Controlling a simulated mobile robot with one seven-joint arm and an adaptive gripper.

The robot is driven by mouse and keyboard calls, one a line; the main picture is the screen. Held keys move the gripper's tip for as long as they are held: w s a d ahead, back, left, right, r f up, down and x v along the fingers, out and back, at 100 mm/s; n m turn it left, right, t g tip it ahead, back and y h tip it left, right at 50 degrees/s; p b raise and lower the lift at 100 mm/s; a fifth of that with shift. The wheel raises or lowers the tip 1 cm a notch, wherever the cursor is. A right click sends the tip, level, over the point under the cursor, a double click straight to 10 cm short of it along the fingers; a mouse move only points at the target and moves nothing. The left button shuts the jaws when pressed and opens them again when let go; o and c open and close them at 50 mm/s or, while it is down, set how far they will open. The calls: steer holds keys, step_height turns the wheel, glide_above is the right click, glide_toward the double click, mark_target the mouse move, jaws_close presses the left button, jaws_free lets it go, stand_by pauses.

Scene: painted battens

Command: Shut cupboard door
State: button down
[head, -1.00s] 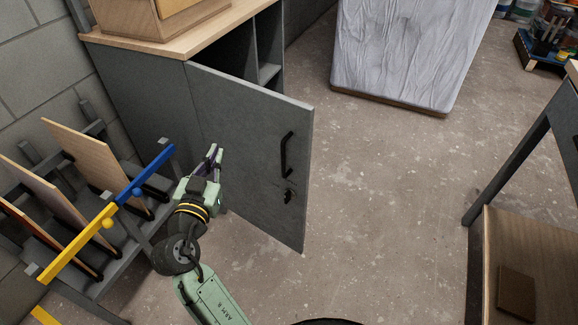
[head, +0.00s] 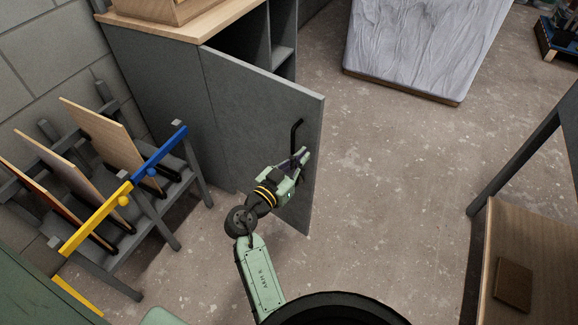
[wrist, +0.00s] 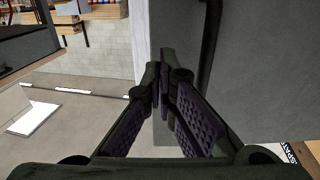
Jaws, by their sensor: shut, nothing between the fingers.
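The grey cupboard door (head: 250,115) stands wide open, swung out from the cupboard (head: 160,90) on the left. Its black bar handle (head: 296,133) is near the free edge, partly behind my gripper. My gripper (head: 304,155) is shut and empty, in front of the door's outer face near the free edge, by the handle's lower end. In the wrist view my gripper (wrist: 160,85) points along the door face (wrist: 265,85), with the door's edge (wrist: 150,45) just beyond the fingertips and the handle (wrist: 210,50) to the right. I cannot tell whether it touches the door.
A rack (head: 165,165) with painted battens, one blue (head: 160,152) and one yellow (head: 95,222), stands left of the door. A covered slab (head: 415,45) lies at the back. A workbench (head: 525,140) is at right. The floor between is clear.

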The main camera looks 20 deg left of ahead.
steer(key=shift+x, duration=1.25)
